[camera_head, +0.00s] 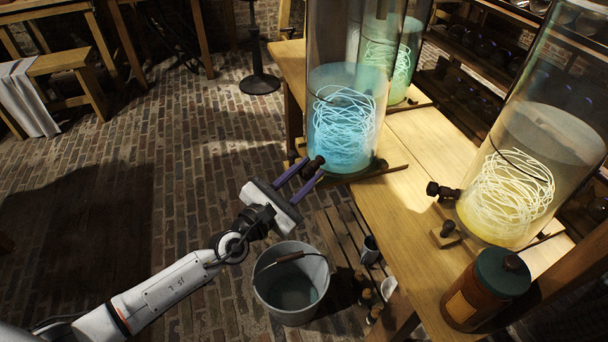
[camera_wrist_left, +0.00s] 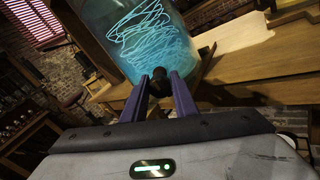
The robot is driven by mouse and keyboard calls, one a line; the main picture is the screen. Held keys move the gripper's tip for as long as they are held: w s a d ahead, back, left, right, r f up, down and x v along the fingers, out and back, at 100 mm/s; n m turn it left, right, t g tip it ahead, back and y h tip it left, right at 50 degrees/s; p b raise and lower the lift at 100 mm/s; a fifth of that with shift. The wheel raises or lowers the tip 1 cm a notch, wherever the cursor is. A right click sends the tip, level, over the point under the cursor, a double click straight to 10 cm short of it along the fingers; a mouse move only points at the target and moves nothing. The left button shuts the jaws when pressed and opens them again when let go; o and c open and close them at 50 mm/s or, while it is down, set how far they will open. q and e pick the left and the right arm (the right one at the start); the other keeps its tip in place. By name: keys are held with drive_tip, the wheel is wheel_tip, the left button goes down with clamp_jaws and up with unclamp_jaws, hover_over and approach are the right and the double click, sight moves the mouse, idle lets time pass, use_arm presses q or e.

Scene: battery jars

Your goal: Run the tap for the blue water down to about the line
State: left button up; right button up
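The blue-water jar (camera_head: 345,125) stands on the wooden bench, with pale coiled strands inside. Its water surface lies a little above a thin dark ring around the glass. Its dark tap (camera_head: 314,165) sticks out low at the front left. My left gripper (camera_head: 315,166) has its two purple fingers on either side of the tap knob, which fills the gap between their tips. In the left wrist view the knob (camera_wrist_left: 160,74) also sits between the tips. A grey bucket (camera_head: 291,312) stands below the tap with some bluish liquid inside. No falling stream is visible. My right gripper is not in view.
A yellow-water jar (camera_head: 510,190) with its own dark tap (camera_head: 440,190) stands to the right on the bench (camera_head: 400,215). A greenish jar (camera_head: 400,60) stands behind. A brown lidded pot (camera_head: 472,305) is at the front. Brick floor (camera_head: 180,140) lies open to the left.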

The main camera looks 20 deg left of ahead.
use_arm(q)
drive_tip(key=o, duration=0.6)
drive_tip(key=shift+o, duration=0.2)
drive_tip(key=shift+v, duration=2.5)
